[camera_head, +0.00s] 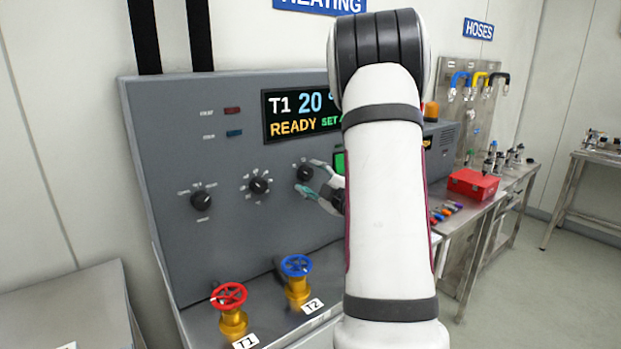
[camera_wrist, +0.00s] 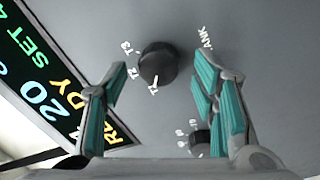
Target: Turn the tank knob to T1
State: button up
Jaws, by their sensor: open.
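The tank knob is a round black knob (camera_wrist: 157,63) on the grey panel (camera_wrist: 270,80). In the wrist view, white marks T1, T2 and T3 stand around it, with a partly hidden label ending in "ANK".
Two more knobs, the middle (camera_head: 259,186) and left (camera_head: 201,200), sit nearby. The display (camera_head: 300,114) reads T1 20 and READY, partly hidden by my arm. Red (camera_head: 229,297) and blue (camera_head: 296,266) valve wheels stand below. A red box (camera_head: 473,184) is on the right bench.

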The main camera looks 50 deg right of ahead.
jog(key=v, duration=1.1)
jog(key=w+a+r+m+g, duration=0.2)
jog(key=w+a+m+g, duration=0.15)
jog(key=a, duration=0.25)
jog(key=w+a+r+m+g, duration=0.3)
jog(key=w+a, duration=0.1)
jog(key=a, duration=0.3)
jog(key=s+a+f+m+g+y, duration=0.1)
jog(key=s+a+g+y, duration=0.1)
jog(key=s+a, duration=0.7)
jog(key=s+a+f+m+g+y, duration=0.1)
jog(key=s+a+g+y, duration=0.2)
jog(key=s+a, duration=0.6)
jog(key=a+g, duration=0.1)
jog(key=a, duration=0.5)
jog(key=shift+a+m, duration=0.3)
jog(key=shift+m, duration=0.05)
jog(key=shift+s+d, duration=0.15)
